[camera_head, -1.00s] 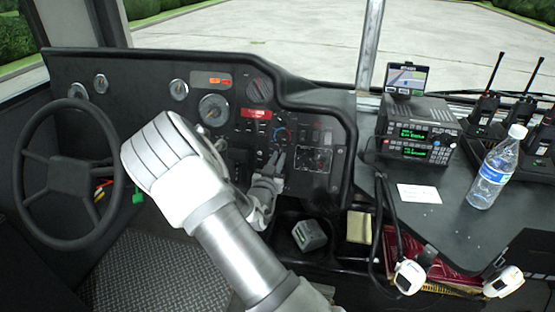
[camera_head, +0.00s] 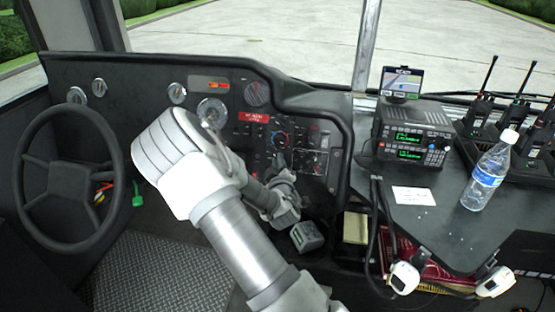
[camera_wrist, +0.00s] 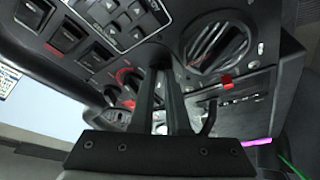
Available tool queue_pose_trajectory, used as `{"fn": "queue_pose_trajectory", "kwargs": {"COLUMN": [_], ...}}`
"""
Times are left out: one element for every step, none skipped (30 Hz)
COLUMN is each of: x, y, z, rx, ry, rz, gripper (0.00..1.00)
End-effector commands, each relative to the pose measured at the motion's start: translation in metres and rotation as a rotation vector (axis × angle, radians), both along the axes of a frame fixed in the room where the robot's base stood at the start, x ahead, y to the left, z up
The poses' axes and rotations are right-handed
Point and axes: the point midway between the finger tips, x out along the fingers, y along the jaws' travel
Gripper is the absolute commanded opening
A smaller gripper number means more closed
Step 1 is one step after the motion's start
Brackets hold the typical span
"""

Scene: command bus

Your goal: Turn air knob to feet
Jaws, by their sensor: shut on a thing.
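The control panel (camera_head: 312,160) with several knobs and switches is right of the steering wheel. Other dark knobs with red arcs (camera_wrist: 131,80) sit just left of the fingers.
The steering wheel (camera_head: 28,180) stands left of my arm. A radio (camera_head: 415,133) and a water bottle (camera_head: 490,172) stand on the right-hand console.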

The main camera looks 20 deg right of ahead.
Motion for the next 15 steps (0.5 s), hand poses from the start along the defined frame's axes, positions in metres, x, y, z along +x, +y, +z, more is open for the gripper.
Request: {"fn": "queue_pose_trajectory", "kwargs": {"x": [-0.0008,-0.0008,-0.0009,-0.0009,-0.0009,-0.0009,-0.0009,-0.0009,-0.0009,-0.0009,-0.0008,-0.0008,-0.0007,-0.0008,-0.0007], "y": [-0.0006,-0.0006,-0.0010,-0.0011,-0.0014,-0.0013,-0.0015,-0.0015,-0.0014,-0.0015,-0.0016,-0.0017,-0.0018,-0.0020,-0.0021], "z": [0.0019,0.0020,0.0025,0.0025,0.0027,0.0026,0.0027,0.0027,0.0028,0.0030,0.0030,0.0031,0.0031,0.0032,0.0031], "rx": [-0.033,-0.053,-0.079,-0.098,-0.117,-0.141,-0.157,-0.174,-0.194,-0.208,-0.222,-0.238,-0.251,-0.261,-0.273], "ry": [0.025,0.038,0.056,0.070,0.082,0.099,0.110,0.121,0.135,0.144,0.153,0.164,0.172,0.178,0.187], "rz": [0.013,0.023,0.033,0.043,0.050,0.061,0.069,0.076,0.085,0.091,0.098,0.105,0.110,0.114,0.120], "gripper": [0.00,0.00,0.00,0.00,0.00,0.00,0.00,0.00,0.00,0.00,0.00,0.00,0.00,0.00,0.00]}}
